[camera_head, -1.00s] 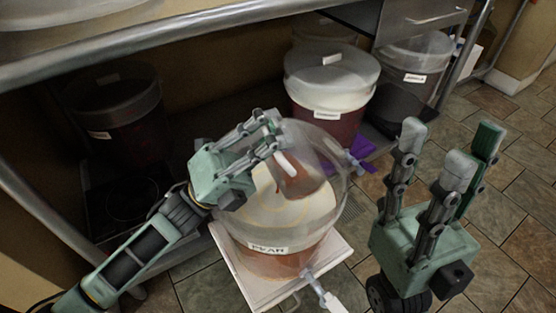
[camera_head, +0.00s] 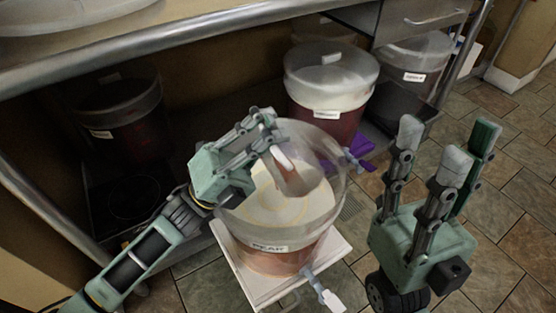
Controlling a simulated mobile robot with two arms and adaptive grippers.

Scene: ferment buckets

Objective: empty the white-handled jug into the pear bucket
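The pear bucket (camera_head: 270,249) is a clear, open bucket with a "PEAR" label and pale contents above a reddish-brown lower part. My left gripper (camera_head: 272,130) is over its far left rim, shut on the white-handled jug (camera_head: 296,178). The jug is tilted inside the bucket's mouth, with a little reddish-brown liquid showing in it; its white handle (camera_head: 283,158) is at the fingers, which partly hide it. I cannot tell whether liquid is flowing out. My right gripper (camera_head: 446,146) is open and empty, raised to the right of the bucket.
The pear bucket stands on a white square stool (camera_head: 333,247), with a tap (camera_head: 322,290) at its front. A lidded bucket (camera_head: 331,80) and others stand on the shelf under the metal table (camera_head: 190,35). A purple item (camera_head: 350,155) lies behind. Tiled floor is open at right.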

